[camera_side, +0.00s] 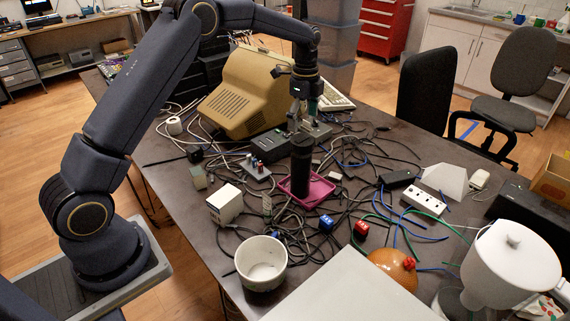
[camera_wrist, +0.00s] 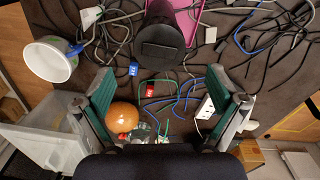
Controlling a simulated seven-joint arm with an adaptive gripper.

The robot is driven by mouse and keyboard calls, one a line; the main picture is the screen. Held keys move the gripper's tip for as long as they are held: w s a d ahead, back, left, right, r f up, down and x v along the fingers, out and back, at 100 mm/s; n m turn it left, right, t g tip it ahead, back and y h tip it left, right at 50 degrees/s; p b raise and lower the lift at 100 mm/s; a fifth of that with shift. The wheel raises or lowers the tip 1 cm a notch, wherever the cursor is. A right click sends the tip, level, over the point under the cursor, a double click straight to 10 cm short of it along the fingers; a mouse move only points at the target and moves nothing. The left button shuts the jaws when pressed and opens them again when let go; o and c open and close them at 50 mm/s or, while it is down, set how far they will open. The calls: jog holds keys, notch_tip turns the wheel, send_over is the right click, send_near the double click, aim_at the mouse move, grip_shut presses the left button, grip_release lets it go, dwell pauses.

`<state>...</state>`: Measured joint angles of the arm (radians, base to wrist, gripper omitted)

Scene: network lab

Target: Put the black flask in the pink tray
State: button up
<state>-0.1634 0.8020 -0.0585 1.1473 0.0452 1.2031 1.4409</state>
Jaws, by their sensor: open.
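The black flask (camera_side: 301,180) stands upright in the side view, its base seen within the outline of the pink tray (camera_side: 323,192). It looks to stand inside the tray, toward the left. My gripper (camera_side: 300,125) is just above and behind the flask's top, pointing down. In the wrist view the flask (camera_wrist: 161,42) is at the top centre, with part of the pink tray (camera_wrist: 189,22) behind it. There my gripper (camera_wrist: 165,100) has its fingers wide apart with nothing between them. The flask's base is hidden in the wrist view.
Loose cables and small boxes cover the table around the tray. A white pot (camera_side: 261,262), an orange round object (camera_side: 392,268), a white power strip (camera_side: 423,200) and a white lidded jug (camera_side: 512,260) stand nearby. A beige monitor (camera_side: 247,92) is behind.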

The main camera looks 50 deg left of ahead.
jog(key=shift+r, duration=0.55)
jog(key=s+d+r+n+t, duration=0.2)
jog(key=s+r+n, duration=0.2)
jog(key=s+r, duration=0.3)
jog(key=s+d+r+n+t, duration=0.1)
jog(key=s+d+r+n, duration=0.2)
jog(key=s+r, duration=0.5)
jog(key=s+d+f+n+t, duration=0.1)
jog(key=s+n, duration=0.3)
jog(key=s, duration=0.5)
jog(key=s+d+f+n+t, duration=0.1)
jog(key=s+n, duration=0.3)
jog(key=s, duration=0.5)
jog(key=shift+f+t, duration=0.35)
jog(key=shift+t, duration=0.05)
